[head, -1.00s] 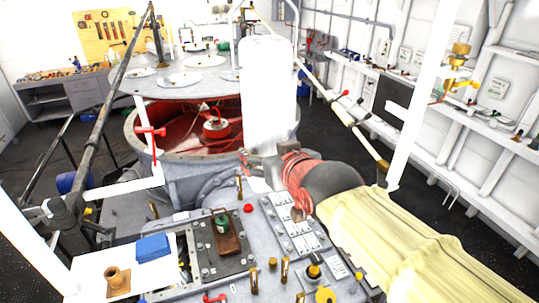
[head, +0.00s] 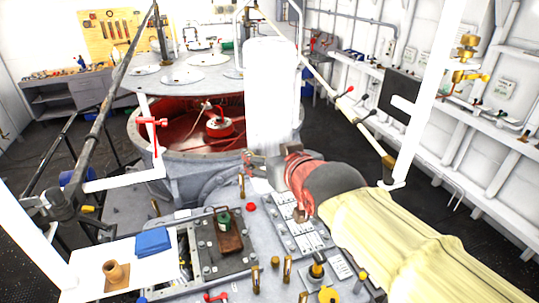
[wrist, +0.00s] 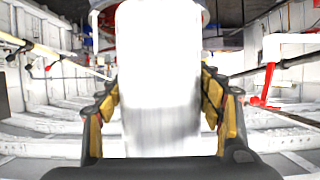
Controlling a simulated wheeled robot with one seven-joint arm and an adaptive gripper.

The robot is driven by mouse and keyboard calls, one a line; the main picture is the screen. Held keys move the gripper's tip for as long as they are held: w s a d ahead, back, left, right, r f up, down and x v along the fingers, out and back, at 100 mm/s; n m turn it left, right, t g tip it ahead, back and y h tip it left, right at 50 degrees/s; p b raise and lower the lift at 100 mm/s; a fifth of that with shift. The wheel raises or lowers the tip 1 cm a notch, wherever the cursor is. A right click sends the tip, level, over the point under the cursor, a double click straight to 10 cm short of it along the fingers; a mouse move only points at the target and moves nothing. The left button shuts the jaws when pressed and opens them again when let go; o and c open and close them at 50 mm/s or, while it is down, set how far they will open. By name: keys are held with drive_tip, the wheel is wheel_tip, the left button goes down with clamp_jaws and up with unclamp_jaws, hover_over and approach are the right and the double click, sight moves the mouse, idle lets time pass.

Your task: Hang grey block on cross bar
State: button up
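A tall block (head: 271,95), bright white in this light, stands upright at my gripper (head: 264,168) in front of the round tank. This looks like the grey block. In the wrist view the block (wrist: 158,75) fills the middle, and my gripper (wrist: 160,105) has one dark and yellow finger against each side of it. The block's far side and any hook or hole are hidden. A white bar (head: 125,180) with an upright stands at the left. I cannot tell which bar is the cross bar.
The open tank (head: 170,165) with a red inside lies behind the block. A red valve handle (head: 151,121) is at its left. A white post (head: 428,90) with a short stub rises at the right, near a slanting pole (head: 345,115). A panel with brass fittings (head: 287,268) lies below.

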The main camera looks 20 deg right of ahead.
drive_tip(key=o, duration=0.5)
drive_tip(key=shift+o, duration=0.2)
drive_tip(key=shift+s+f, duration=0.1)
drive_tip(key=shift+s+r, duration=0.3)
drive_tip(key=shift+s, duration=0.1)
drive_tip(key=v, duration=1.1)
drive_tip(key=s+f+g+b, duration=0.2)
drive_tip(key=f+b, duration=0.7)
drive_tip(key=f, duration=0.7)
drive_tip(key=s+f+g+b, duration=0.3)
drive_tip(key=f+b, duration=0.6)
drive_tip(key=f, duration=0.7)
drive_tip(key=s+f+g+b, duration=0.2)
drive_tip(key=s+f+b, duration=0.2)
drive_tip(key=f+b, duration=0.6)
wheel_tip(320, 180, down, 6)
drive_tip(key=shift+f+g, duration=0.25)
drive_tip(key=shift+g, duration=0.15)
